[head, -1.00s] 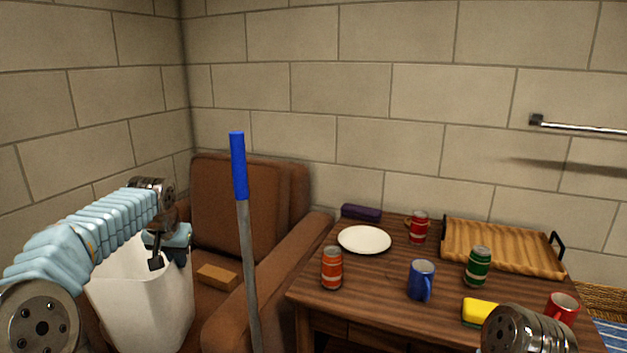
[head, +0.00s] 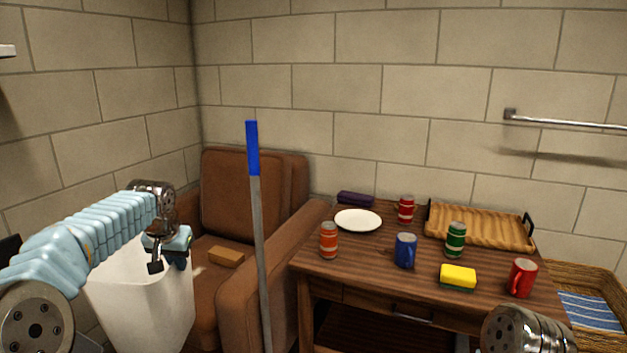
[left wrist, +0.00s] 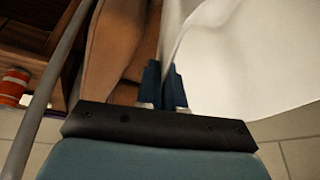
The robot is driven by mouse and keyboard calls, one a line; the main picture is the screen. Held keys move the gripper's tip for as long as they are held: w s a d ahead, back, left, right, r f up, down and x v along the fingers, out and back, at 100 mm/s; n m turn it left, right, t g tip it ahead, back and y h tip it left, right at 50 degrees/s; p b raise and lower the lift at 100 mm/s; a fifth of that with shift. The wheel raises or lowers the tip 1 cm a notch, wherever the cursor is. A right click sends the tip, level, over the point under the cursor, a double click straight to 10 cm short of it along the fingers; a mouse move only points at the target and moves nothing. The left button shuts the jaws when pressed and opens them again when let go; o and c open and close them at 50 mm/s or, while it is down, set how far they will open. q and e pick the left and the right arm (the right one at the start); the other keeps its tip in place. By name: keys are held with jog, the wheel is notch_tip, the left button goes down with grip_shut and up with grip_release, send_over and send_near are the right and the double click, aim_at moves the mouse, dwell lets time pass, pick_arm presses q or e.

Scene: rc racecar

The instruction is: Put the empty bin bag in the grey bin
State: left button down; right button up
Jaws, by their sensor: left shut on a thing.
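A white, open-topped bag (head: 140,305) hangs under my left gripper (head: 157,262) at the lower left of the head view. The left gripper is shut on its upper edge. In the left wrist view, the shut fingers (left wrist: 165,82) meet at the edge of the white bag (left wrist: 240,60). The bag's bottom is cut off by the head view's lower edge. I cannot make out a grey bin. My right gripper is out of view; only part of my right arm shows at the lower right.
A brown armchair (head: 240,195) with a small brown block (head: 226,255) stands behind the bag. A blue-handled pole (head: 257,220) stands in front of it. A wooden table (head: 340,275) to the right holds a plate (head: 358,220), cans, mugs, a sponge (head: 458,277) and a tray.

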pick_arm(q)
jog(key=s+d+f+m+h, duration=0.1)
jog(key=s+d+f+m, duration=0.2)
jog(key=s+d+f, duration=0.9)
jog(key=s+f+n, duration=0.1)
jog(key=s+f, duration=0.2)
jog(key=f, duration=0.4)
jog(key=s+a+f+n+y, duration=0.1)
jog(key=s+f+n, duration=0.1)
jog(key=s+f, duration=0.2)
notch_tip(320, 180, down, 4)
jog(key=shift+r, duration=0.15)
jog(key=shift+w, duration=0.1)
